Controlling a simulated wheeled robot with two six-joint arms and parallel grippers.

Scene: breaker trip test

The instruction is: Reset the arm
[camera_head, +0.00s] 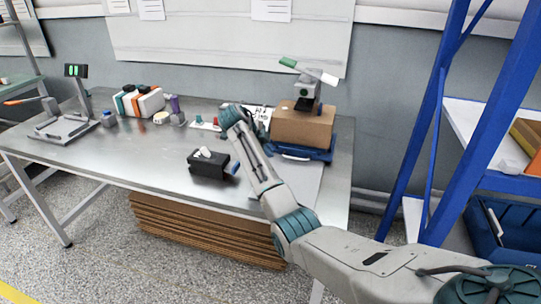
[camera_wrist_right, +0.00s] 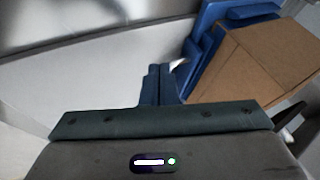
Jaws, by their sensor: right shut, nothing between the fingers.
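My right arm reaches in from the lower right over the metal table (camera_head: 110,165). Its teal gripper (camera_head: 230,117) is over the table's back middle, just left of the cardboard box. In the wrist view the two dark blue fingers of the gripper (camera_wrist_right: 160,80) are together with nothing between them. The cardboard box (camera_head: 300,127) stands to the right on a blue tray (camera_head: 318,156); it also shows in the wrist view (camera_wrist_right: 250,65). On the box sits a dark device (camera_head: 306,88) with a green and white lever. My left gripper is not in view.
A black box (camera_head: 207,165) with white pieces stands near the table's front. A scale-like stand (camera_head: 65,125) is at the left, by orange and white boxes (camera_head: 140,101). A blue shelf frame (camera_head: 430,130) rises at the right. The table's front left is clear.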

